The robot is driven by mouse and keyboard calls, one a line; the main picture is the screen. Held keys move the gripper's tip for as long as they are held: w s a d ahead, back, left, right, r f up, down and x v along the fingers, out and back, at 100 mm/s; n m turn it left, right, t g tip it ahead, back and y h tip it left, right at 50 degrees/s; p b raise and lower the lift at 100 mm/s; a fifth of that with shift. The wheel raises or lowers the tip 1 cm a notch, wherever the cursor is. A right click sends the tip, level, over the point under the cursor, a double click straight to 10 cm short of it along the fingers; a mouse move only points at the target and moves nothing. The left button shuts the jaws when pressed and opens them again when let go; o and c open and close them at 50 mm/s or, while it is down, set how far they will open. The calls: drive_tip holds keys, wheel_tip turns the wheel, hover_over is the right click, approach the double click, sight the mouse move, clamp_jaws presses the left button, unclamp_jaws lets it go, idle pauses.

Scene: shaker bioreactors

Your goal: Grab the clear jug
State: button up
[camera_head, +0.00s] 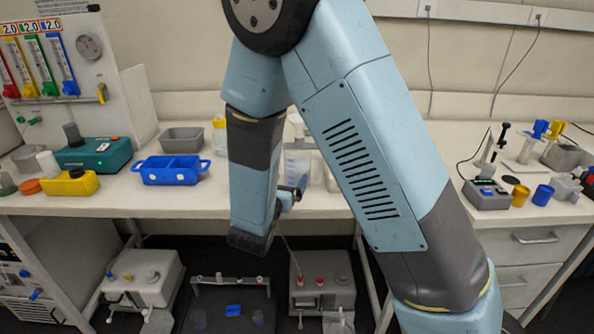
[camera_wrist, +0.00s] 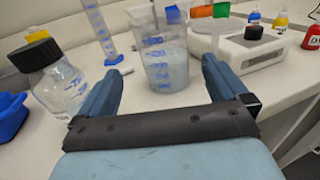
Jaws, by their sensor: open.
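The clear jug (camera_wrist: 162,55) stands upright on the bench in the wrist view, with blue graduation marks on its wall. It is ahead of my gripper (camera_wrist: 160,85), roughly centred between the two blue fingers and just beyond their tips. The fingers are apart with nothing between them. In the head view, part of the jug (camera_head: 297,166) shows behind my arm; the rest is hidden. My gripper (camera_head: 290,195) is mostly hidden by my own arm there.
In the wrist view, a clear bottle with a black cap (camera_wrist: 58,80) stands close left of the left finger. A graduated cylinder (camera_wrist: 100,30) is behind it. A white device (camera_wrist: 245,50) is to the right. A blue tray (camera_head: 170,170) lies left on the bench.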

sight(296, 161)
drive_tip(key=x, duration=1)
drive_tip(key=shift+w+d, duration=0.15)
drive_tip(key=shift+d, duration=0.1)
drive_tip(key=c, duration=1)
